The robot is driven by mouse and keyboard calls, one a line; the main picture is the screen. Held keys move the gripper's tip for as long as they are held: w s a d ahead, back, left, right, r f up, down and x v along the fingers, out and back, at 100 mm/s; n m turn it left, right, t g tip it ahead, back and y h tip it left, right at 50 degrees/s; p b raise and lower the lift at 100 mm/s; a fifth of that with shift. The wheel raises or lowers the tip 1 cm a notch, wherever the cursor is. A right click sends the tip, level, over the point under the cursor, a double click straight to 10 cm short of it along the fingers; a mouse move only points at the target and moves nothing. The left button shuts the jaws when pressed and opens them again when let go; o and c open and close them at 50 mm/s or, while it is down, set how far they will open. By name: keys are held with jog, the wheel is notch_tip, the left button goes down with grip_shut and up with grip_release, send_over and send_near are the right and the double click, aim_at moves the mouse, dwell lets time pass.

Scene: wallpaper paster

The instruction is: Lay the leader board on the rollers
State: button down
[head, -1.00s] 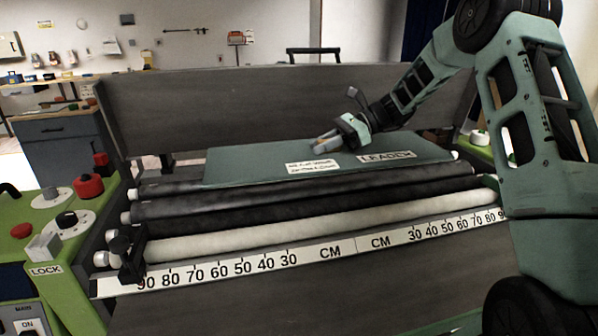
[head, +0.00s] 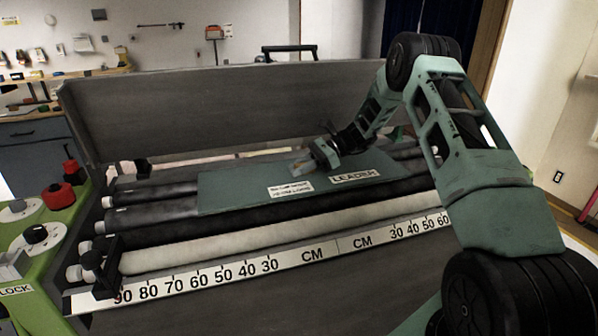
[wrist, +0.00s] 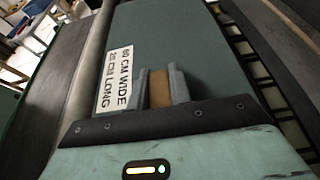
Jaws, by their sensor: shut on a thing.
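The leader board (head: 235,192) is a flat green panel with a "LEADER" label and a white size label. In the head view it lies over the dark rollers (head: 150,214), and whether it rests fully on them I cannot tell. My gripper (head: 303,165) is at the board's upper middle, shut on a brown block-like part (wrist: 159,88) on the board. In the wrist view the board (wrist: 190,40) stretches out ahead of the fingers, with its label "60 cm wide, 25 cm long" to their left. The far underside of the board is hidden.
A white roller (head: 270,244) and a centimetre scale (head: 312,254) run along the front. A tall grey panel (head: 220,110) stands behind. Green side housing with red knobs (head: 57,195) is at left. A workbench with tools (head: 60,90) stands at the back left.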

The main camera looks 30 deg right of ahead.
jog(key=shift+f, duration=0.6)
jog(key=shift+f, duration=0.1)
jog(key=c, duration=1.3)
grip_release()
